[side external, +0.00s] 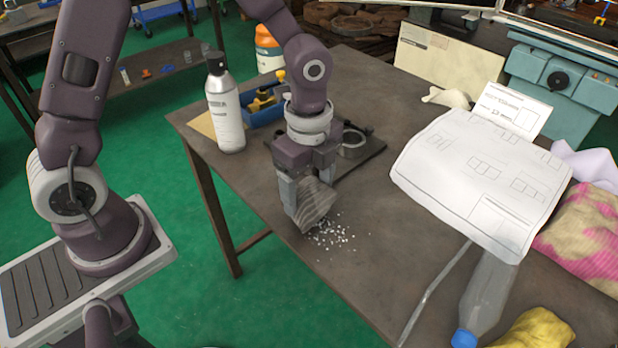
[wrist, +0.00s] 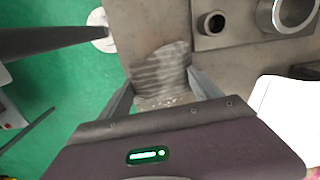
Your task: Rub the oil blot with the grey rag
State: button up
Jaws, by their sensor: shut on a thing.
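The grey rag (side external: 316,204) is striped and creased, and it hangs between the fingers of my gripper (side external: 306,192). The gripper is shut on it and points down over the table's front left part. The rag's lower edge is at or just above the tabletop, beside scattered pale chips; I cannot tell if it touches. In the wrist view the rag (wrist: 160,75) spans the space between both fingers. I cannot make out the oil blot clearly; the rag and gripper may hide it.
The chuck ring (side external: 352,142) sits on a dark plate just behind my gripper. A spray can (side external: 225,110) and blue tray (side external: 264,108) stand at left. A paper drawing (side external: 480,180), clear bottle (side external: 488,290) and yellow cloth (side external: 537,330) lie at right. Pale chips (side external: 335,235) lie on bare tabletop.

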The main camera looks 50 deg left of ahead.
aim_at(317, 209)
notch_tip(317, 209, down, 4)
jog(key=shift+r, duration=0.25)
jog(key=shift+d+f, duration=0.15)
jog(key=shift+d, duration=0.1)
jog(key=shift+c, duration=0.6)
jog(key=shift+d+f, duration=0.1)
jog(key=shift+d, duration=0.7)
jog(key=shift+d+f, duration=0.1)
jog(key=shift+d, duration=0.8)
jog(key=shift+a, duration=1.6)
jog(key=r, duration=0.2)
jog(key=shift+a+r, duration=0.3)
jog(key=shift+a, duration=0.05)
jog(key=shift+r, duration=2.9)
